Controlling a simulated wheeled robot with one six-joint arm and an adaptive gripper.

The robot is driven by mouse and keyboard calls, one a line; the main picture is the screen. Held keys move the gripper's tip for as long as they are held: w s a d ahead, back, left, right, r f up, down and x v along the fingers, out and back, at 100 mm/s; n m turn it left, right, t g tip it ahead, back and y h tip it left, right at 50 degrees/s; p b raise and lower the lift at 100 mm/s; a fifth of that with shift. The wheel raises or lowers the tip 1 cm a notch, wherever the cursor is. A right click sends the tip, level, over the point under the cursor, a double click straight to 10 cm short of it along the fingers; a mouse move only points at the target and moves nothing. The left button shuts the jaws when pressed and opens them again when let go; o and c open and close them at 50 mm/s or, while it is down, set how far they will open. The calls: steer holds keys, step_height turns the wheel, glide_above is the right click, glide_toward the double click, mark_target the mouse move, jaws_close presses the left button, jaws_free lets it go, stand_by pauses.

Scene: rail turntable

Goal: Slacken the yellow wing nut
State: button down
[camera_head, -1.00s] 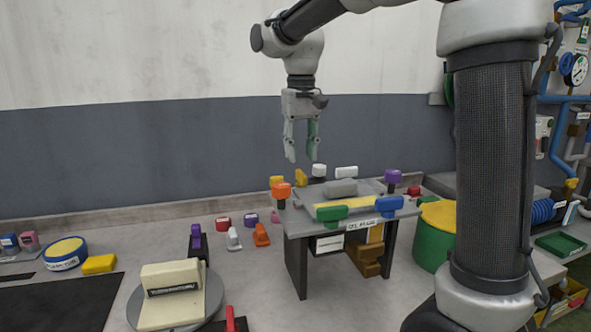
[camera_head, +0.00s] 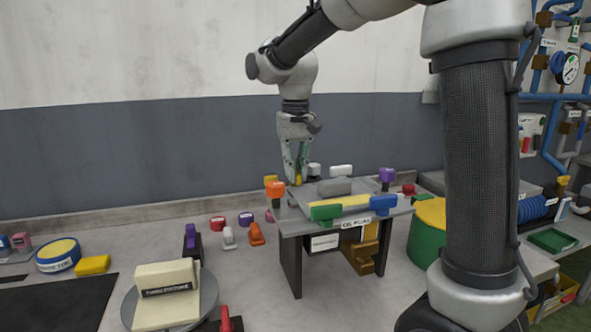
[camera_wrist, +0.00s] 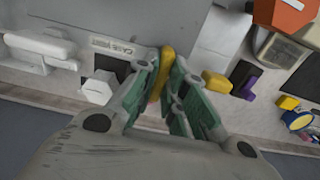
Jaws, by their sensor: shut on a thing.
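The yellow wing nut (camera_head: 298,180) stands at the back left of the small grey table (camera_head: 305,228). My gripper (camera_head: 297,176) points down at it with its green-padded fingers closed on its two sides. In the wrist view the yellow wing nut (camera_wrist: 163,68) shows as a long upright strip between the fingertips (camera_wrist: 165,85). Its lower part and its post are hidden by the fingers and the viewing angle.
Around the table top are an orange knob (camera_head: 275,189), green (camera_head: 326,212) and blue (camera_head: 383,202) handles, a purple knob (camera_head: 387,174) and white pieces (camera_head: 340,170). Another yellow piece (camera_head: 270,180) stands beyond the orange knob. A grey block (camera_head: 335,187) lies mid-table.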

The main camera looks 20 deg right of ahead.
steer(key=shift+n, duration=0.4)
steer(key=n, duration=0.3)
steer(key=shift+n, duration=0.3)
steer(key=n, duration=0.4)
steer(key=shift+n, duration=0.3)
steer(key=n, duration=0.4)
steer(key=shift+n, duration=2.2)
steer(key=c, duration=1.5)
jaws_free()
